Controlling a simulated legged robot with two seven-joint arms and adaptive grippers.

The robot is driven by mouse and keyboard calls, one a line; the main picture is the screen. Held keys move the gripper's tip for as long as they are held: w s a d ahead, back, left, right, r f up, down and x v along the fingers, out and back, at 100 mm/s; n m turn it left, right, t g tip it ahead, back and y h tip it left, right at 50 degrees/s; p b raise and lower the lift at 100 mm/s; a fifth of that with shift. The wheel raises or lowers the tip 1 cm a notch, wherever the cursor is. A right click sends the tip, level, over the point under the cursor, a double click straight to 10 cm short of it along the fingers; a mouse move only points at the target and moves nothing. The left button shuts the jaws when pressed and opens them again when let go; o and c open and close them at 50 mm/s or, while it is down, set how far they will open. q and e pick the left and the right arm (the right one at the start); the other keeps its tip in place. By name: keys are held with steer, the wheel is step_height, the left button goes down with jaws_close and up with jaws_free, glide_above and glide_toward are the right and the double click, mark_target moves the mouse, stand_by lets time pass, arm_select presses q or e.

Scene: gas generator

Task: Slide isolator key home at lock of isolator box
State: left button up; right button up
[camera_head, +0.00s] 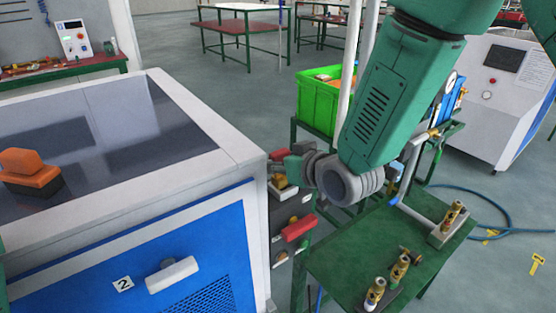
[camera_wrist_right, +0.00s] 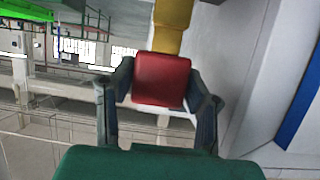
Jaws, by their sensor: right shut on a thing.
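My right gripper (camera_head: 287,161) reaches down from the upper right to the side of the blue and white generator. It is shut on a red block, the isolator key's handle (camera_wrist_right: 160,78), with a finger on each side in the wrist view. A yellow part (camera_wrist_right: 173,28) is in line just beyond the red block; I cannot tell whether it belongs to the key or the lock. In the head view the red handle (camera_head: 279,154) shows just above the isolator box (camera_head: 286,212). The lock itself is mostly hidden by the gripper. My left gripper is out of view.
A red lever (camera_head: 298,228) sticks out of the box below the gripper. The generator (camera_head: 190,225) stands close on the left, with an orange object (camera_head: 25,172) on top. A green table (camera_head: 345,262) with brass fittings (camera_head: 400,268) is close on the right. A green crate (camera_head: 325,100) stands behind.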

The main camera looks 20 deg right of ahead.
steer(key=shift+a+r+p, duration=0.25)
steer(key=shift+r+p, duration=0.5)
steer(key=shift+r, duration=0.05)
steer(key=shift+d, duration=0.15)
steer(key=shift+d, duration=0.45)
stand_by(1.2)
steer(key=shift+f+b, duration=1.2)
steer(key=shift+f, duration=0.6)
steer(key=o, duration=1.2)
steer(key=shift+o, duration=0.2)
